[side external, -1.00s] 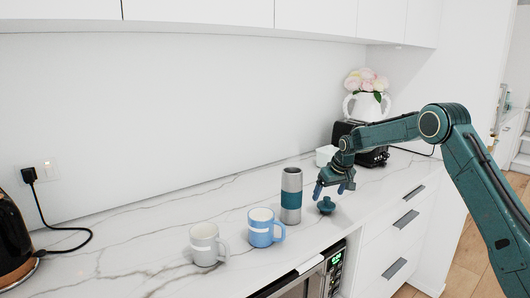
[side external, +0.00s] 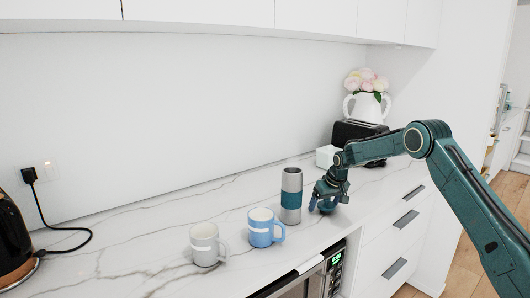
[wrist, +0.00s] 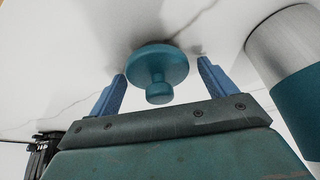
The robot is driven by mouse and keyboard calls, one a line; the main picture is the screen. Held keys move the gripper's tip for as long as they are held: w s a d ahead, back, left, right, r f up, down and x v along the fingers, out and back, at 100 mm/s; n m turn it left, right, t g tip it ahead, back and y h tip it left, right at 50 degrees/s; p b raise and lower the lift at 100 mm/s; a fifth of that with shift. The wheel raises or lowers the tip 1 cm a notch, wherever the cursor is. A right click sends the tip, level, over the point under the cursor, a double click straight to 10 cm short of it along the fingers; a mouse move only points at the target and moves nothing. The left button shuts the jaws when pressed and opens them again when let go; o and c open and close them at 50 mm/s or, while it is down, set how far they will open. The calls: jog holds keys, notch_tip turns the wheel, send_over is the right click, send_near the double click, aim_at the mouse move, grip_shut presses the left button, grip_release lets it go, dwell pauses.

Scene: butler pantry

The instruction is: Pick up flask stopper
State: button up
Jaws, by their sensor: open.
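The flask stopper (wrist: 158,72) is teal, with a round disc and a small knob. In the wrist view it lies on the marble counter between the two blue fingers of my gripper (wrist: 162,78). The fingers are open, with a gap on each side of it. In the side view my gripper (side external: 325,206) is low at the counter, just right of the flask, and largely hides the stopper. The flask (side external: 291,196) stands upright, silver with a teal band and an open top. It also shows at the right of the wrist view (wrist: 283,60).
A blue mug (side external: 261,230) and a grey mug (side external: 205,245) stand left of the flask. A black toaster (side external: 352,134), a small white box (side external: 326,156) and a white flower vase (side external: 366,107) are behind. The counter's front edge is close.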

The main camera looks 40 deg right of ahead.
dwell(0.4)
jog(key=c, duration=1.1)
jog(key=shift+r, duration=0.1)
notch_tip(320, 180, up, 20)
jog(key=shift+f, duration=0.1)
dwell(0.5)
jog(key=shift+w+a+r, duration=0.65)
jog(key=shift+a, duration=1.55)
jog(key=shift+w+a+r, duration=0.65)
jog(key=shift+w+a, duration=0.05)
jog(key=shift+a, duration=1.45)
jog(key=shift+w+a+r, duration=0.65)
jog(key=shift+a, duration=1.55)
